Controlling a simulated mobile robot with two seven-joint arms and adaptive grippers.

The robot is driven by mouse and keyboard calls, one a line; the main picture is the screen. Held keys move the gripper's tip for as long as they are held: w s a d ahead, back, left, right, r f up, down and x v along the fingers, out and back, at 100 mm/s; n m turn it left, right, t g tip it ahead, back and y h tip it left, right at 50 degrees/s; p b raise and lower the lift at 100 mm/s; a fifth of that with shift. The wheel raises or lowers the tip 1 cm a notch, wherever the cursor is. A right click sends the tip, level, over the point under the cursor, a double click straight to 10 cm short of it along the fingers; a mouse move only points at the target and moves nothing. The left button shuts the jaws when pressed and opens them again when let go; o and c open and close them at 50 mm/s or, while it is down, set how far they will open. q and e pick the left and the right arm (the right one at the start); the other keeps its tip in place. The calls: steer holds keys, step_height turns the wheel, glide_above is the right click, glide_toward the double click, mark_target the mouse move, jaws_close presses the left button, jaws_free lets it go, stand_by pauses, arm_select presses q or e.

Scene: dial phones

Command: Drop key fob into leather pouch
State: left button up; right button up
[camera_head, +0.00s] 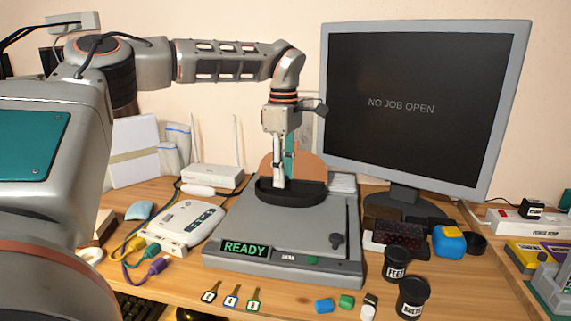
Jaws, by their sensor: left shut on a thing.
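My left gripper (278,183) points straight down over the device in the middle of the desk. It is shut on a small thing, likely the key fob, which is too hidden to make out. The fingertips are at the dark oval opening of what looks like the leather pouch. The pouch's rounded brown back (309,172) stands up behind the gripper, and its dark front rim (292,198) rests on the device. I cannot tell how far the fingertips are inside the rim. My right gripper is not in view.
The grey device (282,235) reads READY. A monitor (420,105) stands behind at right. A white router (212,176) and white box (180,225) are left.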

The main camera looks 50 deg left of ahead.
arm_select(q)
steer(key=shift+f, duration=0.4)
steer(key=o, duration=0.8)
step_height(320, 180, up, 12)
stand_by(0.5)
